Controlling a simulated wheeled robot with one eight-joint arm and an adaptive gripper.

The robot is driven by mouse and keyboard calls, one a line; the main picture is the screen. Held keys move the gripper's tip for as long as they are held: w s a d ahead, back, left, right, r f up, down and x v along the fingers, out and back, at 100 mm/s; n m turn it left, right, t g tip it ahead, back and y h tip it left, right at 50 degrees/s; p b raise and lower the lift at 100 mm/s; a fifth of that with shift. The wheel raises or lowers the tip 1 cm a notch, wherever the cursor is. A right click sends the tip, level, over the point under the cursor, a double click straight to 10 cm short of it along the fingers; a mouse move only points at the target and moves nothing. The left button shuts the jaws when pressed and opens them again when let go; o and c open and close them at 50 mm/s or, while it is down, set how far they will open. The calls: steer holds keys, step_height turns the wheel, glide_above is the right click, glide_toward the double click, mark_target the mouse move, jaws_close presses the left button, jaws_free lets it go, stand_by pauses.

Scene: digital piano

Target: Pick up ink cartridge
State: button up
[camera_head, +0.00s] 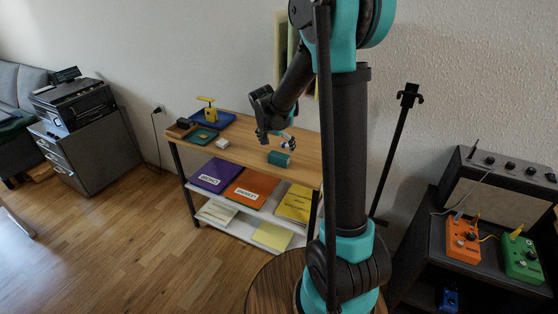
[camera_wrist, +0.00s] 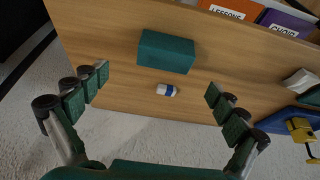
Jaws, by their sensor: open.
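A small white cylinder with a blue band, which looks like the ink cartridge (camera_wrist: 166,90), lies on the wooden tabletop in the wrist view. A dark teal box (camera_wrist: 166,52) lies just beside it, apart, and also shows in the head view (camera_head: 279,158). My gripper (camera_wrist: 157,83) is open and empty, its fingers spread wide on either side of the cartridge in the picture. There the cartridge is too small and too near my fingers to tell clearly.
The wooden table (camera_head: 238,151) also bears a blue tray (camera_head: 226,120) with a yellow thing, a small green tray (camera_head: 203,136) and a white block (camera_head: 222,143). Folders fill the shelf below, among them an orange one (camera_head: 250,188). The wall is close behind.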

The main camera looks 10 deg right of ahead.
mark_target(279, 155)
steer(key=shift+a+x, duration=0.2)
steer(key=shift+x, duration=1.2)
steer(key=shift+a+x, duration=0.15)
steer(key=shift+x, duration=1.25)
steer(key=shift+w, duration=0.2)
steer(key=shift+c, duration=0.6)
steer(key=c, duration=1.1)
